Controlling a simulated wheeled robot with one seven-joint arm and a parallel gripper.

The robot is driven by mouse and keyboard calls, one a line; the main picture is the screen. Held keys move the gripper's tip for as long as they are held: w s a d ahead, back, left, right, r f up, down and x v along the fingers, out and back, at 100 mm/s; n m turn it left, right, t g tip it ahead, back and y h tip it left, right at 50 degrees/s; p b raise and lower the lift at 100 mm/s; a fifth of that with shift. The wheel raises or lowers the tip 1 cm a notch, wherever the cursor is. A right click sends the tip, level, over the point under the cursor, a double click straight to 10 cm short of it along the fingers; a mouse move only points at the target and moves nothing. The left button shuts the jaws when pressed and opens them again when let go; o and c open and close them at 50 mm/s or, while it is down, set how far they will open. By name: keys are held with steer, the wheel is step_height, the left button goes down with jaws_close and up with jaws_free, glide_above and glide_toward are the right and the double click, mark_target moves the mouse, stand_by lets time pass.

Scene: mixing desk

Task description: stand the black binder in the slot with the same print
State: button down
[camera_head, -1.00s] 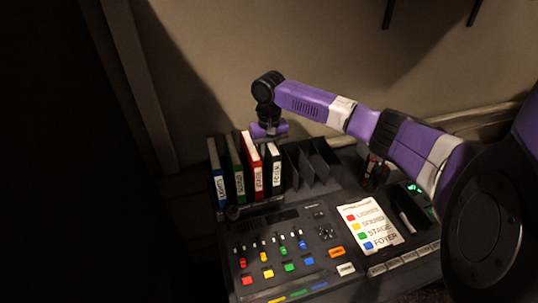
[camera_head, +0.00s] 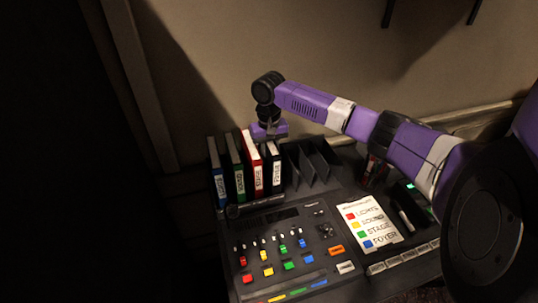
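The black binder (camera_head: 277,169) stands upright at the right end of a row of binders at the back of the desk. Its white spine label seems to read FOYER. My gripper (camera_head: 268,138) points down just above the tops of the red and black binders. Its fingers are too small and dark to make out, so I cannot tell whether it touches the black binder. The rack (camera_head: 315,165) right of the binders has dark upright dividers with empty slots between them. No slot print is readable.
Blue (camera_head: 219,175), green (camera_head: 236,170) and red (camera_head: 255,168) binders stand left of the black one. The mixing desk (camera_head: 300,240) with faders and coloured buttons lies in front. A printed sheet (camera_head: 368,224) and a dark holder (camera_head: 375,172) are to the right.

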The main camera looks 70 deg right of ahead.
steer(key=c, duration=1)
jaws_free()
steer(key=shift+f, duration=0.1)
steer(key=shift+c, duration=0.2)
steer(key=shift+r+b, duration=0.45)
steer(key=shift+r, duration=3.45)
